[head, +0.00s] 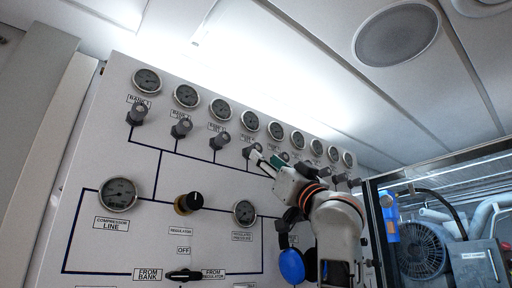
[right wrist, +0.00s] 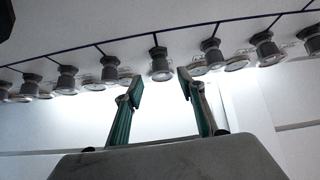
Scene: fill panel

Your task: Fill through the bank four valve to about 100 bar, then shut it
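The bank four valve (head: 252,151) is a dark knob on the white panel, under the fourth gauge (head: 250,121) from the left. That gauge's needle is too small to read. My right gripper (head: 267,159) is just beside and in front of this knob, partly overlapping it in the head view. In the right wrist view, the right gripper (right wrist: 160,87) is open, with green-padded fingers apart and nothing between them. A knob (right wrist: 160,64) stands just beyond the gap between the fingertips; its label is not visible there. My left gripper is not in view.
Similar valve knobs sit on both sides, including the bank three knob (head: 219,142). Below are a compressor line gauge (head: 118,194), a regulator knob (head: 189,202) and a black selector handle (head: 184,275). Blue earmuffs (head: 291,266) show by my right arm. A fan (head: 416,252) stands right.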

